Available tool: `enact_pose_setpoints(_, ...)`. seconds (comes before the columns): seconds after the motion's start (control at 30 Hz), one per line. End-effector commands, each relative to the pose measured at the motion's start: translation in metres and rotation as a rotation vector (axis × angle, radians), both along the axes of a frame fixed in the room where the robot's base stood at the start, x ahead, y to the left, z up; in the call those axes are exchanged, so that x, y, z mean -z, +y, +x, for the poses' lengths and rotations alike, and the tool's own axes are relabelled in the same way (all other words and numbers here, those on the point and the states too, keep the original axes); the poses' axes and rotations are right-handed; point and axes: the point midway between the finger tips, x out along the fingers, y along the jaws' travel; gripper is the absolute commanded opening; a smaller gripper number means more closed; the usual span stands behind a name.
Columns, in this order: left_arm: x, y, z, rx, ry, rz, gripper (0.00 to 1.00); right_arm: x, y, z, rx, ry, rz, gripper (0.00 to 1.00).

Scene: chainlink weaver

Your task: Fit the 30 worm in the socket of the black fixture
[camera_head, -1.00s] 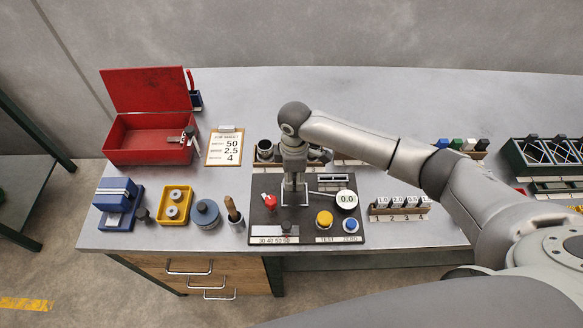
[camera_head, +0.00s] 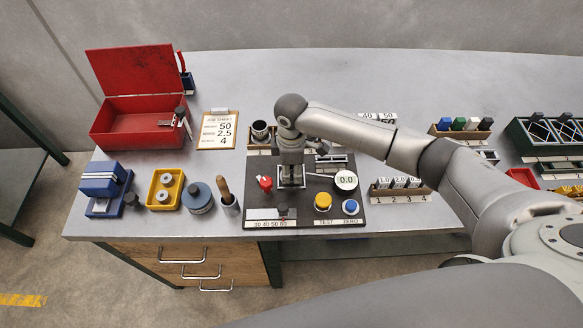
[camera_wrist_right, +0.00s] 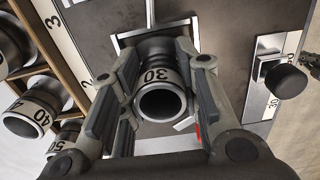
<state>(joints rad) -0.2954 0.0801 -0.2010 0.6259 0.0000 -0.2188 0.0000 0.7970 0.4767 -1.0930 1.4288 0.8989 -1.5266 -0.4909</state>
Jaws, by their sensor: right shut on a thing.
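The 30 worm (camera_wrist_right: 158,80), a dark grey hollow cylinder with a white band marked 30, is between the fingers of my right gripper (camera_wrist_right: 158,70). The gripper is shut on it. In the head view my right gripper (camera_head: 291,180) points down over the socket (camera_head: 281,172) of the black fixture (camera_head: 312,213), and the worm is hidden there. In the right wrist view the light-framed socket (camera_wrist_right: 122,42) lies just beyond the worm, its inside mostly covered. I cannot tell how deep the worm sits. My left gripper is not in view.
Worms marked 40 (camera_wrist_right: 32,113) and 50 stand in a wooden rack beside the fixture. The fixture carries a red knob (camera_head: 265,183), a yellow button (camera_head: 323,201), a blue button (camera_head: 351,206) and a dial (camera_head: 346,180) reading 0.0. A job sheet (camera_head: 218,131) lies behind left.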

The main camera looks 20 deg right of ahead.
Motion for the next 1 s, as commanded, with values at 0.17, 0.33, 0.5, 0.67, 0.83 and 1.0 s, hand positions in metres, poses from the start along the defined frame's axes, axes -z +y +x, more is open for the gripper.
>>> enact_pose_setpoints(0.17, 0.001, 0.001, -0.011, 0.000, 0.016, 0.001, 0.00, 0.000, 0.001, 0.000, 0.000, -0.001, 0.001, 0.00)
enact_pose_setpoints(0.33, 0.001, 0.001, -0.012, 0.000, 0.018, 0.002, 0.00, 0.000, 0.001, 0.000, -0.001, 0.000, 0.001, 0.48)
enact_pose_setpoints(0.5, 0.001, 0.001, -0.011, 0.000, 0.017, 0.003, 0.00, 0.000, 0.001, 0.000, -0.001, 0.000, 0.001, 0.56)
enact_pose_setpoints(0.67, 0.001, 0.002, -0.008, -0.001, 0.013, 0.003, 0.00, 0.001, 0.000, -0.001, -0.001, 0.001, -0.001, 0.56)
enact_pose_setpoints(0.83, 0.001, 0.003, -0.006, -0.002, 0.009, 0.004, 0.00, -0.009, 0.000, 0.000, -0.001, 0.000, 0.000, 0.56)
enact_pose_setpoints(1.0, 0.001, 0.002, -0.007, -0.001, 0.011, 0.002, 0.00, -0.040, 0.001, 0.001, -0.002, -0.004, 0.002, 0.56)
